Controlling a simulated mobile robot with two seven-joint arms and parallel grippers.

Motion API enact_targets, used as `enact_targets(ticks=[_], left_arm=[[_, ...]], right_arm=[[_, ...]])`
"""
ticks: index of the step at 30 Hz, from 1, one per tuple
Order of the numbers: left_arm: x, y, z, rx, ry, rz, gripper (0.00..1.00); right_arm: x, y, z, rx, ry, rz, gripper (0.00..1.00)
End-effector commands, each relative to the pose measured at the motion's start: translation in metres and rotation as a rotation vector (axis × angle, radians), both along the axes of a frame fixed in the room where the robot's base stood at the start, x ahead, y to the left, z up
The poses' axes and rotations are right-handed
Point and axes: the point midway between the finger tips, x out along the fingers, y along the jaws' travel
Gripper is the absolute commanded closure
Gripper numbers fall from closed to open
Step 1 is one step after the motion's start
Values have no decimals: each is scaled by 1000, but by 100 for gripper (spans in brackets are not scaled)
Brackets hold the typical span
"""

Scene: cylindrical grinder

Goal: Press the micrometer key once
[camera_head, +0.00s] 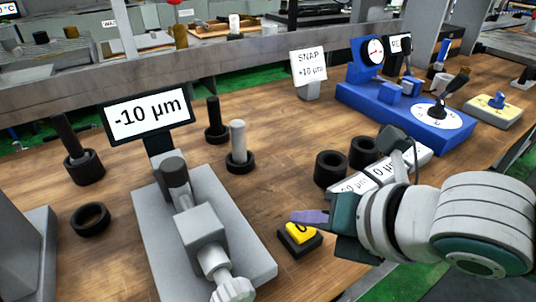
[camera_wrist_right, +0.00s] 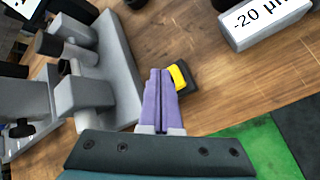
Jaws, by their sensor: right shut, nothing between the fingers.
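The yellow key (camera_head: 299,232) sits on a small black base on the wooden bench, to the right of the grey micrometer (camera_head: 202,232). The micrometer's display (camera_head: 148,115) reads -10 µm. My right gripper (camera_head: 300,216) is shut and empty, its purple fingers at the key's upper edge in the head view. In the right wrist view the fingertips (camera_wrist_right: 160,74) overlap the left side of the key (camera_wrist_right: 179,77), hiding part of it. I cannot tell whether they touch it. My left gripper is not in view.
Labelled white blocks (camera_head: 382,172) and black rings (camera_head: 331,168) lie behind my right gripper. A blue gauge stand (camera_head: 405,108) is at the back right. Pins in black holders (camera_head: 239,150) stand behind the micrometer. Bare bench lies around the key.

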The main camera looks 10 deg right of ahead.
Motion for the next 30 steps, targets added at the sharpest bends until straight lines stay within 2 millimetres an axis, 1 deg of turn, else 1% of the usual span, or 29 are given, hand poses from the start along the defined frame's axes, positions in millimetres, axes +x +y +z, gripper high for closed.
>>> enact_targets(ticks=[30], left_arm=[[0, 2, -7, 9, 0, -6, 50]], right_arm=[[0, 0, -11, -1, 0, -1, 100]])
